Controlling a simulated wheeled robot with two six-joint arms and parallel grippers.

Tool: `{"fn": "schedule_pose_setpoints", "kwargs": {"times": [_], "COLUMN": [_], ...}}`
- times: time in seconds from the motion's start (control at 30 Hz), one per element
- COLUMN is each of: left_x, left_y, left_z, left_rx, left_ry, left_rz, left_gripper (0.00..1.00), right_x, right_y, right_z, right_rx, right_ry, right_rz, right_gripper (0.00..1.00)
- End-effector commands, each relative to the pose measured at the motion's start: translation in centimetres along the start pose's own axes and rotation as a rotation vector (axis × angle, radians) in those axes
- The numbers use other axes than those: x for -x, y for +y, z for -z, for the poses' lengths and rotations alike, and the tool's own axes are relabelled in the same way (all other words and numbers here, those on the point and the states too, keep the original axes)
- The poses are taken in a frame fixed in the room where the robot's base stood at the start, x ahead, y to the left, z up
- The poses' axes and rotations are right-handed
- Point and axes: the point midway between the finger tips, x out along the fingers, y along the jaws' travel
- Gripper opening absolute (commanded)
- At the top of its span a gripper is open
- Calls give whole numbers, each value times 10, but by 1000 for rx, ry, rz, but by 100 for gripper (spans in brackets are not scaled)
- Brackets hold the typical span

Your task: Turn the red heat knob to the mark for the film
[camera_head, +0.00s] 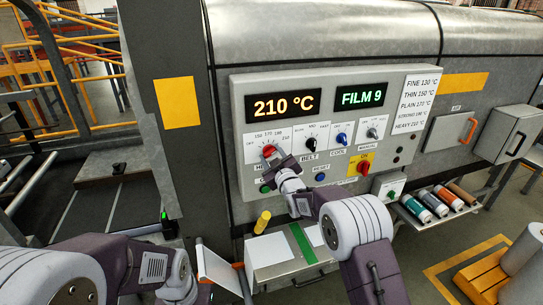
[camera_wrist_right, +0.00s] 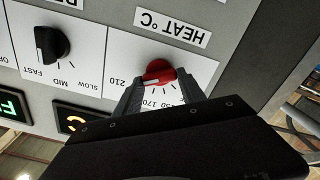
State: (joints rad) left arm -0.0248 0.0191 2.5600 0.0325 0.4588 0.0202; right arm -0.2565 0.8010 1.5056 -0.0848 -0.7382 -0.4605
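The red heat knob (camera_wrist_right: 159,72) sits on a white dial plate below the HEAT °C label in the right wrist view, which shows the panel upside down. In the head view the knob (camera_head: 269,151) shows just beyond my right gripper (camera_head: 274,160). My right gripper's fingertips (camera_wrist_right: 160,84) flank the knob closely on both sides; whether they press on it is unclear. The orange display (camera_head: 283,106) reads 210 °C. A chart (camera_head: 421,101) lists FINE 130, THIN 150, PLAIN 170, STRONG 190 and HEAVY 210.
Black belt (camera_head: 310,144), blue cool (camera_head: 342,138) and manual (camera_head: 372,133) knobs stand right of the heat knob. Rolls (camera_head: 433,205) lie on a shelf at the right.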

Motion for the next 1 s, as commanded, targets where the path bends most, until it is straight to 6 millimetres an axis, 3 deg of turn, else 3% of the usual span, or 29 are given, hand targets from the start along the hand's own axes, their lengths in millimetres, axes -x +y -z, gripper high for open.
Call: {"fn": "schedule_pose_setpoints", "kwargs": {"times": [0.17, 0.37, 1.0], "left_x": [-3, -20, -118], "left_y": [0, 0, -2], "left_z": [0, -2, -12], "left_rx": [0, 0, 0], "left_ry": [0, 0, 0], "left_rz": [0, 0, 0], "left_gripper": [36, 36, 36], "right_x": [0, 0, 0], "right_y": [-1, -4, -9], "right_z": [-1, -4, -8], "right_rx": [9, 75, 634], "right_ry": [0, 1, 1], "right_rz": [1, 1, 2], "right_gripper": [7, 7, 7]}}
